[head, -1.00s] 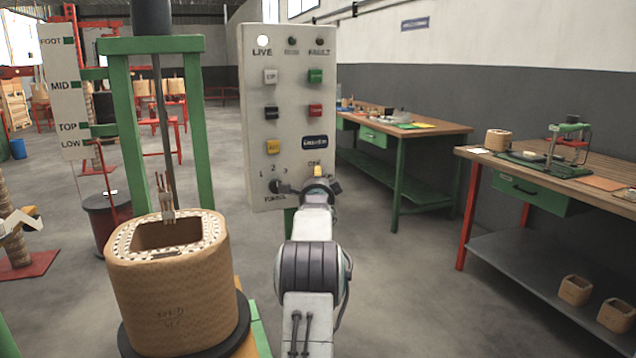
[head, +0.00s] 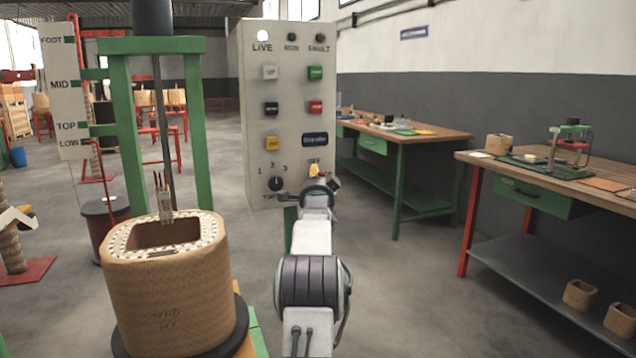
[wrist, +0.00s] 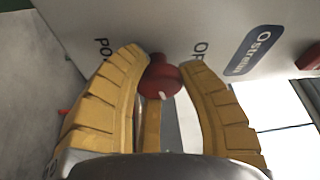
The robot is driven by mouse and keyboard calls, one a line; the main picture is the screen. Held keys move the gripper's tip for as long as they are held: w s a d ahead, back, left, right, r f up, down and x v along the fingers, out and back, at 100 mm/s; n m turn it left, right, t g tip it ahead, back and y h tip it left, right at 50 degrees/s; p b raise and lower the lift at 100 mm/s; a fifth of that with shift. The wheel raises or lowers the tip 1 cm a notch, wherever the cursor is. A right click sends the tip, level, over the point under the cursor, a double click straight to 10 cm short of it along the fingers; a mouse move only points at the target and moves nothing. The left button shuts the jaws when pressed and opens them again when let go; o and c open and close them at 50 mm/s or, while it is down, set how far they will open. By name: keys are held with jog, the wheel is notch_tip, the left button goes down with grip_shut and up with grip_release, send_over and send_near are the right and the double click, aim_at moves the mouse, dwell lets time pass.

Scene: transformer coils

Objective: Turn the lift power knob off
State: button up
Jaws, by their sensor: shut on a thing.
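The power knob (wrist: 160,80) is red with a small white mark, and in the wrist view it sits between the two yellow fingers of my gripper (wrist: 165,62). The fingers are shut on it at the panel face. Parts of the printed labels show beside it, one starting "PO" and one starting "OF". In the head view my gripper (head: 316,172) is at the lower right of the white control panel (head: 252,110) and hides the knob. The white lamp (head: 263,36) above "LIVE" is lit.
A black selector knob (head: 276,184) marked 1, 2, 3 is just left of my gripper. Several coloured buttons are above. A wound coil (head: 170,290) stands at the lower left by a green frame (head: 120,140). Workbenches (head: 440,131) are on the right.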

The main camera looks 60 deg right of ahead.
jog(key=o, duration=1)
jog(key=shift+c, duration=0.2)
jog(key=shift+s+a, duration=0.1)
jog(key=v, duration=1.1)
jog(key=shift+s+a, duration=0.2)
jog(key=shift+a, duration=0.15)
